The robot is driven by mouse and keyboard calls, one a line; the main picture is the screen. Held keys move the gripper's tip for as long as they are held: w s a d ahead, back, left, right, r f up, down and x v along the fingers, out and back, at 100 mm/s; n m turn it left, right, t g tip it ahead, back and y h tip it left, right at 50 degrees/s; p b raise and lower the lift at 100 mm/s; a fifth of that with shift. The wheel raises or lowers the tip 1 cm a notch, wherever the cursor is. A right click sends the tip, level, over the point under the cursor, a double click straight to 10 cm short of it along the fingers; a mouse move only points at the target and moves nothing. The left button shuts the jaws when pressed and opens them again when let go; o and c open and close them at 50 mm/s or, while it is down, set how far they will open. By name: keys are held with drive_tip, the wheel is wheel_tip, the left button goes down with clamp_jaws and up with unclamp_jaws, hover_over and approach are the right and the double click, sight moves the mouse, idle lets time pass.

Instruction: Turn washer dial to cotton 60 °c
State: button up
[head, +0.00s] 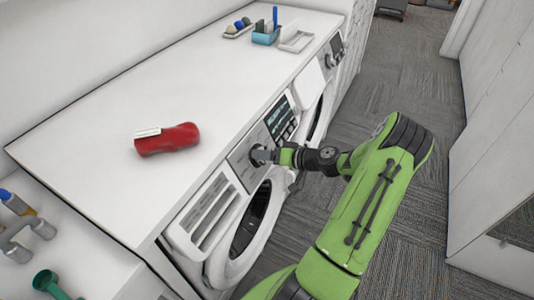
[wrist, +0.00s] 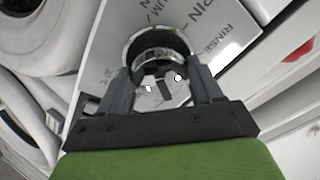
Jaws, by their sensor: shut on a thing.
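The washer (head: 222,238) stands under the white counter, with its round door on the front. Its dial (wrist: 158,47) is a round silver and dark knob on the grey control panel (wrist: 105,45). My gripper (head: 265,155) reaches the panel from the right. In the wrist view my gripper (wrist: 163,80) has one finger on each side of the dial and is shut on it. Printed words around the dial include RINSE and part of SPIN; other labels are cut off or blurred. The dial's pointer and the cotton 60 °C mark cannot be made out.
A red bottle-like object (head: 168,139) lies on the white counter (head: 110,170). A blue holder (head: 266,36) and small trays stand at its far end. A second appliance (head: 322,80) adjoins the washer. The carpeted aisle (head: 410,85) is clear beyond my arm, with white cabinets on the right.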

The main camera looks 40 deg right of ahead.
drive_tip(key=shift+m, duration=1)
drive_tip(key=o, duration=1.1)
drive_tip(key=shift+c, duration=0.2)
drive_tip(key=p+v, duration=0.1)
drive_tip(key=v, duration=1.5)
drive_tip(key=shift+p, duration=0.35)
drive_tip(key=shift+w+a, duration=0.1)
